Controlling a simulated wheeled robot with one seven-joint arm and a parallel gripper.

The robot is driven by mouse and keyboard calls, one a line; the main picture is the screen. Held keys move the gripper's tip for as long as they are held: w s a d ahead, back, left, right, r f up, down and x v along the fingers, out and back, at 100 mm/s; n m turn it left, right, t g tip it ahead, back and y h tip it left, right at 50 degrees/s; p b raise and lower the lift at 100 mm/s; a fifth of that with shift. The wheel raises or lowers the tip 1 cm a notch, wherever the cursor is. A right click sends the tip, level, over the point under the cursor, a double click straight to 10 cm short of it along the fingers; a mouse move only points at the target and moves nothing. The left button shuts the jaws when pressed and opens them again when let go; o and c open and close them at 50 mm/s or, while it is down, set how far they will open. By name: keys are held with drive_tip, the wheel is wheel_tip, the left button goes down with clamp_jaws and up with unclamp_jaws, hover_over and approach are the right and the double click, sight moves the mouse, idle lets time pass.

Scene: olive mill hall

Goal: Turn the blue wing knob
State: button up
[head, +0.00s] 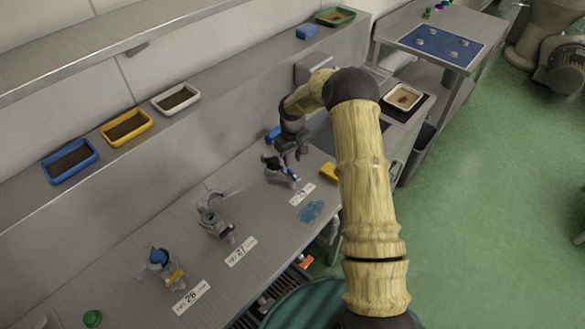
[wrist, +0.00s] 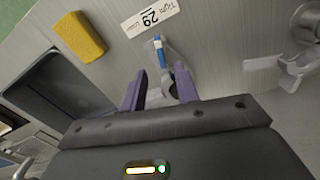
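My gripper (head: 287,153) is over the fitting (head: 281,173) by the label marked 29 on the steel counter. In the wrist view its two purple fingers (wrist: 160,88) are apart. A grey-white part with a narrow blue piece (wrist: 162,52) lies between and beyond them; I cannot tell whether the fingers touch it. The lower part of this fitting is hidden by the gripper body. Another fitting with a blue knob on top (head: 157,257) stands at the near left, by another number label, away from my gripper. Which blue piece is the wing knob is unclear.
A grey fitting with a lever (head: 214,213) stands between those two. A yellow sponge (head: 329,172) and a blue puddle-like patch (head: 312,211) lie near the counter's front edge. Trays with blue (head: 88,160), yellow (head: 149,124) and white (head: 196,95) rims line the shelf behind.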

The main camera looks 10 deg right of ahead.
sight(292, 173)
wheel_tip(292, 173, down, 7)
drive_tip(key=shift+f+p, duration=0.1)
drive_tip(key=shift+p, duration=0.95)
drive_tip(key=shift+c, duration=0.2)
clamp_jaws()
